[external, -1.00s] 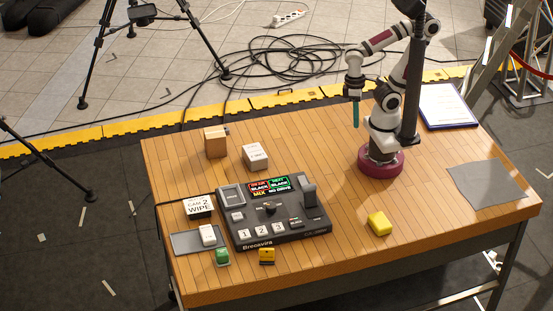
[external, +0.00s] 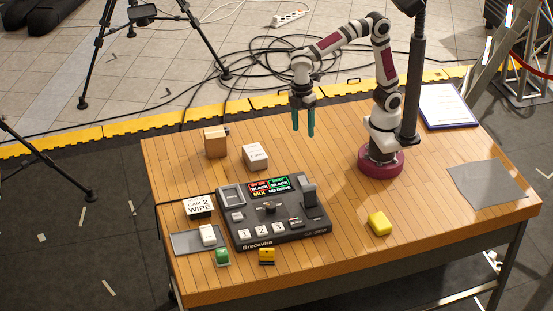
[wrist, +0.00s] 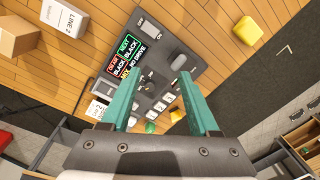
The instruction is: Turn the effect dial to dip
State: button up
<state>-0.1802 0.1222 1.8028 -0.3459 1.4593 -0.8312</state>
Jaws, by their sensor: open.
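The dark switcher console (external: 283,235) lies on the wooden table, with lit screens, several white number keys and a lever (external: 309,193) at its right. The effect dial (external: 268,208) is a small dark knob in the middle of the panel, below the screens; its pointer setting is too small to read. My gripper (external: 303,133) has two teal fingers, spread apart and empty, pointing down above the table's far side, higher than the console and behind it. In the wrist view the console (wrist: 190,47) shows between and beyond the fingers (wrist: 158,100), and the dial (wrist: 147,85) appears between them.
A cardboard box (external: 215,142) and a white box (external: 255,156) stand behind the console.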

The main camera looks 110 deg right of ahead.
jog(key=shift+o, duration=0.5)
jog(key=w+a+f+n, duration=0.2)
jog(key=w+a+n, duration=0.1)
jog(key=w, duration=0.3)
jog(key=shift+w+a+n, duration=0.2)
jog(key=shift+w+n, duration=0.15)
jog(key=shift+n, duration=0.25)
jog(key=n, duration=0.5)
send_near(271, 205)
jog(key=shift+h, duration=0.4)
jog(key=f, duration=0.8)
jog(key=shift+s+a+f, duration=0.1)
jog(key=shift+a+f, duration=0.2)
jog(key=shift+f, duration=0.1)
grip_shut()
